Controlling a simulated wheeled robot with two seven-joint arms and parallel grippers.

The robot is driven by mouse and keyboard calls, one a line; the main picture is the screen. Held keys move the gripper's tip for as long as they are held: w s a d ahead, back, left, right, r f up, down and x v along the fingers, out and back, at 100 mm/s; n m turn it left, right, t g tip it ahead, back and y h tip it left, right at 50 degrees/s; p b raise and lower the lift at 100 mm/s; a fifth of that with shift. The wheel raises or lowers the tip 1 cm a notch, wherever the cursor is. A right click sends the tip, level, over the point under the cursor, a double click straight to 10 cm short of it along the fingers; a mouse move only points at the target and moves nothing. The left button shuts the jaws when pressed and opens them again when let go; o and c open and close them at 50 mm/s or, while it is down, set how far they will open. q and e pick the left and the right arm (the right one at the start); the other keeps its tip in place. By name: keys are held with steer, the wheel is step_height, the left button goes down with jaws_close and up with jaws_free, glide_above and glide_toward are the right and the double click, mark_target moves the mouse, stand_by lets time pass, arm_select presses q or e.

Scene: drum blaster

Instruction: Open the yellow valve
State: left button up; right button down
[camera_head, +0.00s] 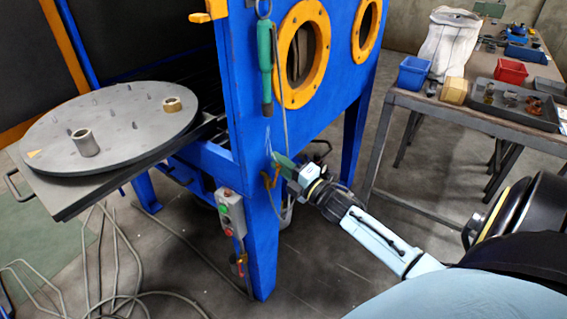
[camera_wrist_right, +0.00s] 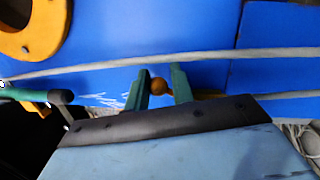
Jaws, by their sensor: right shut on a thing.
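The yellow valve (camera_head: 270,181) is on the front of the blue blasting cabinet, near the top of its front leg. My right gripper (camera_head: 285,164) reaches it from the right, and its green fingers partly hide the valve. In the right wrist view, the rounded orange-yellow end of the valve (camera_wrist_right: 158,86) sits between the two green fingertips of my right gripper (camera_wrist_right: 162,84), which is shut on it. A yellow part also shows just right of the fingers. My left gripper is not in view.
The blue cabinet (camera_head: 262,225) carries a control box (camera_head: 231,212) below the valve and a hanging green-handled tool (camera_head: 265,65) above. A round turntable (camera_head: 110,125) stands out at left. Hoses lie on the floor. A workbench (camera_head: 480,115) with bins stands at right.

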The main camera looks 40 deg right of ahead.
steer(key=a+n, duration=0.1)
steer(key=a+n+y, duration=0.1)
steer(key=shift+s+r+n, duration=0.15)
steer(key=shift+r+n, duration=0.05)
steer(key=shift+n, duration=0.2)
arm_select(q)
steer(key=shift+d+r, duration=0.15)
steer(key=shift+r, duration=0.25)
arm_select(e)
steer(key=shift+s+a+n+y, duration=0.1)
steer(key=shift+a+n+y, duration=0.1)
steer(key=shift+n, duration=0.35)
steer(key=shift+s+a+n+y, duration=0.1)
steer(key=shift+a+n+y, duration=0.1)
steer(key=shift+n, duration=0.35)
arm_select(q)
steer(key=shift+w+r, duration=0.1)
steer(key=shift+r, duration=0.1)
arm_select(e)
steer(key=c, duration=1.2)
jaws_free()
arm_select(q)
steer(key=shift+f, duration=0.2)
arm_select(e)
steer(key=shift+d, duration=0.1)
